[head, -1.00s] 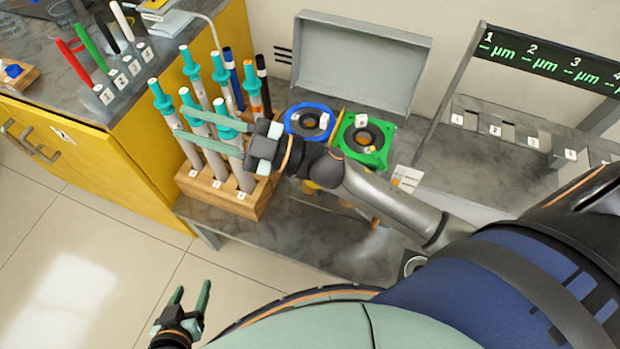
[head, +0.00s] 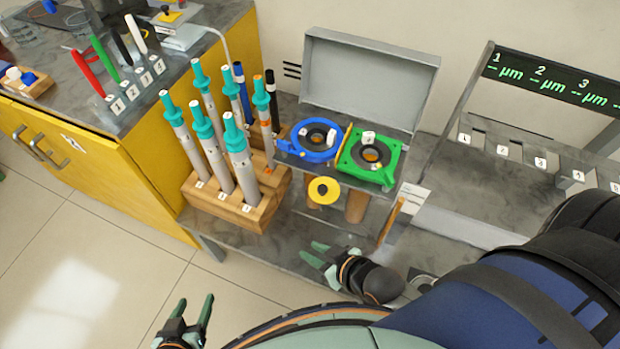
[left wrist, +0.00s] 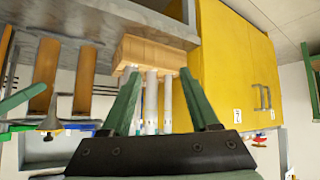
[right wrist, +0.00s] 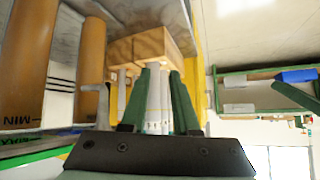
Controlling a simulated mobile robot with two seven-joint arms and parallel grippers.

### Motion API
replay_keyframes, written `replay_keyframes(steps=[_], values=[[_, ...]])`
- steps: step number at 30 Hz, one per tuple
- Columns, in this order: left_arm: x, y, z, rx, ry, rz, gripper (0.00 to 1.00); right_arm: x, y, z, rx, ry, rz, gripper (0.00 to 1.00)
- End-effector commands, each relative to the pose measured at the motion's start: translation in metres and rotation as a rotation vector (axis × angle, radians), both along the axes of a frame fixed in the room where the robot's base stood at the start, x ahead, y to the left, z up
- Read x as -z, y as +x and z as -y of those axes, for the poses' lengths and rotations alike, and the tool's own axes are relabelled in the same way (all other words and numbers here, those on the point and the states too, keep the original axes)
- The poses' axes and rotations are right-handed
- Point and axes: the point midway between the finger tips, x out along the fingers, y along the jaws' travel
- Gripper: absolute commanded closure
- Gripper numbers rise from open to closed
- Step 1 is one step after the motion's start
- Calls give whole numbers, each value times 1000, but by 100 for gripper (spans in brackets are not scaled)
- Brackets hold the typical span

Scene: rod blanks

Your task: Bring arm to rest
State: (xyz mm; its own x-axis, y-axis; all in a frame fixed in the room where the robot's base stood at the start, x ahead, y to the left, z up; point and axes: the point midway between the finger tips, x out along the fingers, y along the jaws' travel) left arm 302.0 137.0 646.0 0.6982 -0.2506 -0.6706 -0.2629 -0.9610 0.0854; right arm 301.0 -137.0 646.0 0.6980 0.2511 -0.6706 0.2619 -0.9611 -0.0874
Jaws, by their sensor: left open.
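My right gripper (head: 312,252) is low in front of the bench, below the yellow ring, with its fingers apart and nothing between them. In the right wrist view (right wrist: 164,70) its fingers also stand apart, with pale rods visible beyond them. My left gripper (head: 192,308) is at the bottom left over the floor, open and empty. It also shows open in the left wrist view (left wrist: 158,75). Several grey rods with teal tops (head: 214,145) stand tilted in the wooden block (head: 235,215), clear of both grippers.
A blue ring fixture (head: 300,152) and a green fixture (head: 388,176) sit on the bench, with a yellow ring (head: 323,191) in front. A grey open lid (head: 368,80) stands behind. A yellow cabinet (head: 130,180) is at the left. Floor before it is clear.

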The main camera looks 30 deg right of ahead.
Motion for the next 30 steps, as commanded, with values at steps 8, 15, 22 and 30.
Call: replay_keyframes(steps=[8, 15, 22, 30], values=[[-62, 0, -8, -18, 8, 18, 38, -54, -6, 14, 28, -16, 2, 71], [-87, -13, -29, -56, 32, 6, 38, -87, -13, 28, 53, -31, 7, 71], [-86, -17, -33, -65, 35, 5, 38, -85, -16, 32, 61, -37, 5, 71], [-85, -17, -32, -65, 34, 4, 38, -84, -16, 32, 62, -36, 3, 71]])
